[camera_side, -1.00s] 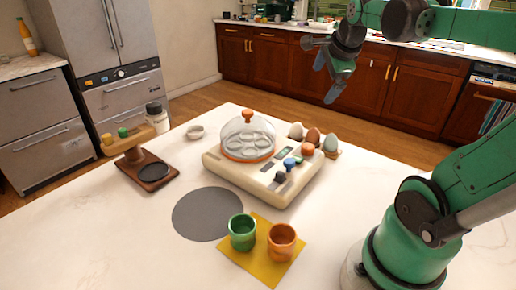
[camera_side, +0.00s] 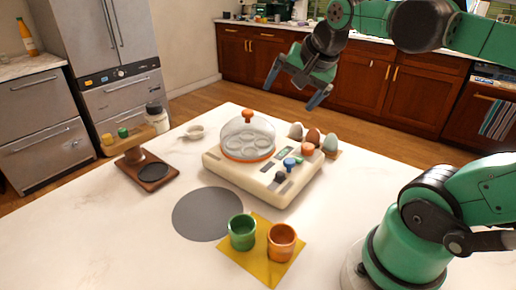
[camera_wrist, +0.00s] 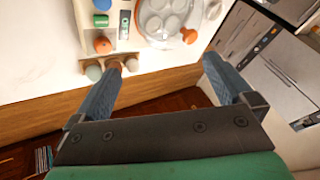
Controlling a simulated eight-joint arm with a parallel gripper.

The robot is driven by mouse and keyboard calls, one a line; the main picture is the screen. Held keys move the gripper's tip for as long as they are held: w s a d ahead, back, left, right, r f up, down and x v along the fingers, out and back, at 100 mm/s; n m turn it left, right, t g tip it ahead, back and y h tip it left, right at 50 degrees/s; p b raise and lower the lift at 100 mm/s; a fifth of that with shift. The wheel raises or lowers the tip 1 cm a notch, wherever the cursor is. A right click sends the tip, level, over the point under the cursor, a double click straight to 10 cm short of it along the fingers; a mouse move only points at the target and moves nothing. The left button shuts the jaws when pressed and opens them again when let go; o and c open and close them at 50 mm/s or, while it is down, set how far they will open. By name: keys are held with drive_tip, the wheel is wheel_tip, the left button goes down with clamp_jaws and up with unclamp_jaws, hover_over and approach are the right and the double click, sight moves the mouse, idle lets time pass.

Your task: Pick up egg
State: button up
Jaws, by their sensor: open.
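Three eggs stand side by side in a holder behind the cooker on the table: a white egg (camera_side: 296,131), a brown egg (camera_side: 313,137) and a pale blue-green egg (camera_side: 331,144). In the wrist view the pale blue-green egg (camera_wrist: 94,73), brown egg (camera_wrist: 114,66) and white egg (camera_wrist: 132,64) show near the left finger's tip, which partly covers the brown one. My gripper (camera_side: 291,92) is open and empty, in the air above and behind the eggs. Both fingers of my gripper (camera_wrist: 160,68) show in the wrist view.
The cream egg cooker (camera_side: 250,178) has a clear domed lid (camera_side: 248,137) with an orange knob, plus control knobs near the eggs. A green cup (camera_side: 242,233) and an orange cup (camera_side: 281,243) stand on a yellow mat (camera_side: 235,258). A wooden stand (camera_side: 147,170) is at left.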

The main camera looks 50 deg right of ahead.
drive_tip(key=a+f+n, duration=0.2)
drive_tip(key=a+n, duration=0.1)
drive_tip(key=n, duration=0.1)
drive_tip(key=a+f+n+y, duration=0.1)
drive_tip(key=a+f+n, duration=0.2)
drive_tip(key=n, duration=0.1)
drive_tip(key=a+f+n+y, duration=0.1)
drive_tip(key=a+f+n, duration=0.1)
drive_tip(key=a+n, duration=0.1)
drive_tip(key=shift+w+a+f+n+t, duration=0.15)
drive_tip(key=shift+f+n+t, duration=0.15)
drive_tip(key=shift+n, duration=0.5)
drive_tip(key=shift+c, duration=0.8)
drive_tip(key=shift+a+f+n+y, duration=0.15)
drive_tip(key=shift+a+n+y, duration=0.15)
drive_tip(key=shift+n, duration=0.1)
drive_tip(key=shift+d, duration=0.1)
